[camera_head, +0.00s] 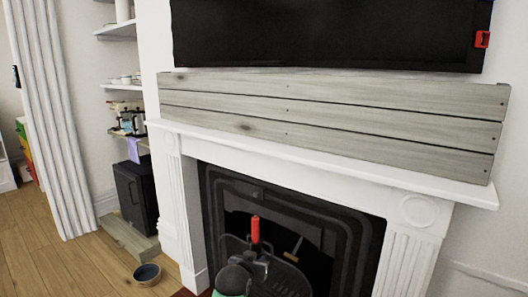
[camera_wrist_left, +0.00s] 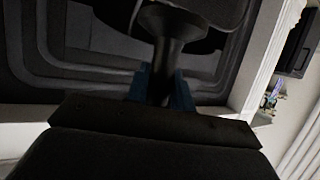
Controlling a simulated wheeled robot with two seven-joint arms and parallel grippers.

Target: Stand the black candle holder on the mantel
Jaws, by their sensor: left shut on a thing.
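The black candle holder (camera_wrist_left: 168,50) is upright in the left wrist view, with its narrow stem between the blue fingertips of my left gripper (camera_wrist_left: 162,88). In the head view, my left gripper (camera_head: 257,266) is low in front of the fireplace, shut on the holder. A red candle-like cylinder (camera_head: 255,230) rises above it. The holder's lower part is hard to make out against the dark fireplace. The white mantel (camera_head: 330,153) is above and behind the gripper. My right gripper is not in view.
A black screen (camera_head: 325,32) hangs above. The dark fireplace (camera_head: 345,235) is below. A bowl (camera_head: 147,273) lies on the floor at left, near a black cabinet (camera_head: 136,198).

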